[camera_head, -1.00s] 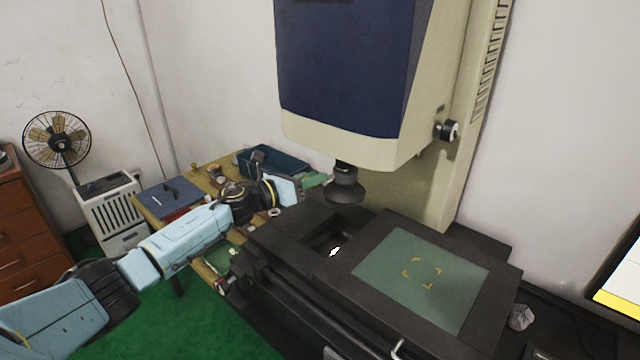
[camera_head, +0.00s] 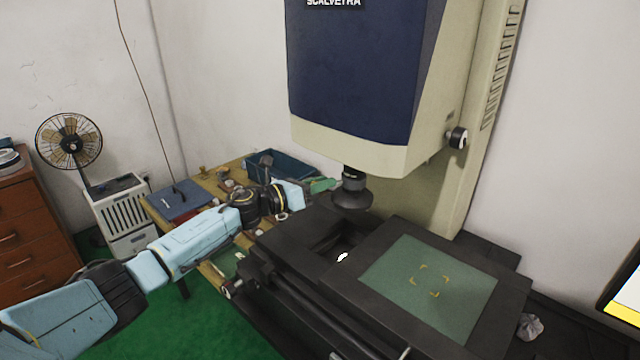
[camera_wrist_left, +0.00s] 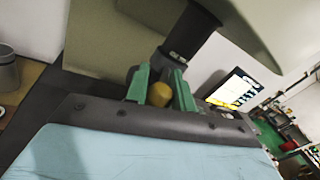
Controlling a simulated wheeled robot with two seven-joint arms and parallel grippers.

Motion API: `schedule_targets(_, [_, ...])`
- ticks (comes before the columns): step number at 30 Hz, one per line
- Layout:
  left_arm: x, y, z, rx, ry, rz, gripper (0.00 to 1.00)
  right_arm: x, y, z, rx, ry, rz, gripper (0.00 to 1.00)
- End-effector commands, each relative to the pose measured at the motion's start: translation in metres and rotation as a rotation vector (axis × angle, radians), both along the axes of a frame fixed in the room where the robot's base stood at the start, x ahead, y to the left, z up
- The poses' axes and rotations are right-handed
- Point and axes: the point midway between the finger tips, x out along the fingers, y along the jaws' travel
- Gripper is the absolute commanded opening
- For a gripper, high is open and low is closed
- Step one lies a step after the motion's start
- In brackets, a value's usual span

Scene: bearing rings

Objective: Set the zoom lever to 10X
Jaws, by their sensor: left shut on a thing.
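The zoom lens (camera_head: 352,192) hangs as a black barrel under the blue and cream microscope head (camera_head: 365,95). My left gripper (camera_head: 324,185) reaches in from the left, its green fingertips right beside the barrel. In the left wrist view, the green fingers of my left gripper (camera_wrist_left: 159,88) are shut on a round yellow knob (camera_wrist_left: 159,95), which appears to be the end of the zoom lever. The dark barrel (camera_wrist_left: 188,35) stands just beyond it. The lever's stem and any magnification marks cannot be made out. My right gripper is out of view.
The black stage with a green glass plate (camera_head: 385,262) lies below and right of the lens. A wooden table (camera_head: 205,180) with a blue bin (camera_head: 285,170) and small parts stands behind my left arm. A monitor (camera_head: 622,290) is at the right edge.

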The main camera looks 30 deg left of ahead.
Motion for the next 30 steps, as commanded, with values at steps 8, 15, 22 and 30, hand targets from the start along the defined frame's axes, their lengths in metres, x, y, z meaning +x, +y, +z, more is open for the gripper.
schedule_targets(8, [0.004, 0.007, 0.007, -0.002, -0.01, 0.022, 0.31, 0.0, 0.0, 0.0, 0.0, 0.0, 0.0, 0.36])
schedule_targets(15, [0.002, 0.004, 0.004, -0.002, -0.005, 0.014, 0.47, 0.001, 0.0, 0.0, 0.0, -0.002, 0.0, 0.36])
schedule_targets(22, [-0.001, 0.005, 0.001, 0.0, -0.003, 0.011, 0.47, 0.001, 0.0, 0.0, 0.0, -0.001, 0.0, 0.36])
schedule_targets(30, [-0.037, 0.026, -0.001, 0.002, -0.001, 0.013, 0.47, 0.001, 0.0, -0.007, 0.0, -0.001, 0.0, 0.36])
